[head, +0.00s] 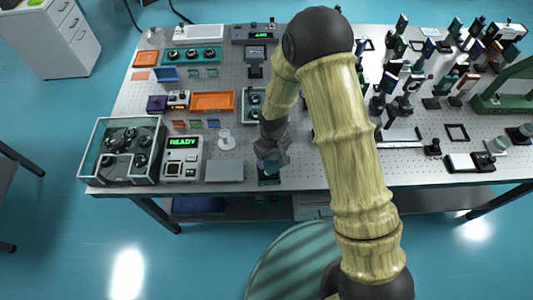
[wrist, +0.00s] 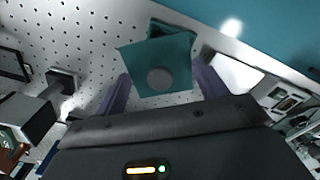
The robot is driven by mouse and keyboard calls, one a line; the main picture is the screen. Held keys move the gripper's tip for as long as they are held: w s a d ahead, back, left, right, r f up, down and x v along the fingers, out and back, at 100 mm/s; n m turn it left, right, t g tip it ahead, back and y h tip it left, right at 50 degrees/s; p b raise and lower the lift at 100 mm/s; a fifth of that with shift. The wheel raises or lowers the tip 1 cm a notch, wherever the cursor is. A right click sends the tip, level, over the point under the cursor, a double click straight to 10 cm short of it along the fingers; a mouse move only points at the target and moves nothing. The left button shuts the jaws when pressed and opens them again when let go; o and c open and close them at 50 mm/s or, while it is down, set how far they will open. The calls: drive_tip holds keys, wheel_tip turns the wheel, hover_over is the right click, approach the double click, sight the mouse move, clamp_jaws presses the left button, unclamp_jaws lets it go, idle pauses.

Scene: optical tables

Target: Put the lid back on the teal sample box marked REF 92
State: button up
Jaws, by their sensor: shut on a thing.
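My gripper (wrist: 161,76) is shut on a teal square lid (wrist: 140,58) with a round grey knob; the purple fingers stand on either side of it. In the head view, my gripper (head: 270,158) is at the front edge of the table, with a bit of teal from the lid (head: 269,167) under it. A dark teal box (wrist: 172,27) shows partly beyond the lid in the wrist view, and its dark base (head: 269,181) shows just below my gripper in the head view. The lid hides part of the box, and I cannot tell whether they touch. No REF marking is readable.
A grey flat plate (head: 224,171), a READY instrument (head: 182,158) and a glass-sided tray (head: 90,150) stand to the left. A small white stand (head: 226,140) is nearby. Crowded optics mounts (head: 405,85) fill the right. The table's front edge (head: 300,188) is close to the box.

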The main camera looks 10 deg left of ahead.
sight(270, 166)
drive_tip(key=shift+s+a+f, duration=0.1)
drive_tip(key=shift+s+a, duration=0.2)
drive_tip(key=shift+a, duration=0.4)
drive_tip(key=shift+s+a+f, duration=0.1)
drive_tip(key=shift+s+a, duration=0.05)
drive_tip(key=shift+s, duration=0.05)
drive_tip(key=shift+w+d+f+b, duration=0.1)
drive_tip(key=shift+d+f+b, duration=0.1)
drive_tip(key=shift+f+b, duration=0.2)
drive_tip(key=shift+w+d+f+b, duration=0.15)
drive_tip(key=shift+f+b, duration=0.15)
drive_tip(key=shift+f, duration=0.15)
drive_tip(key=shift+s+f+b, duration=0.2)
drive_tip(key=shift+f+b, duration=0.45)
drive_tip(key=shift+f, duration=0.35)
drive_tip(key=shift+a+f+b, duration=0.15)
drive_tip(key=shift+f+b, duration=0.75)
drive_tip(key=shift+f, duration=0.25)
drive_tip(key=shift+w, duration=0.2)
drive_tip(key=shift+d, duration=0.25)
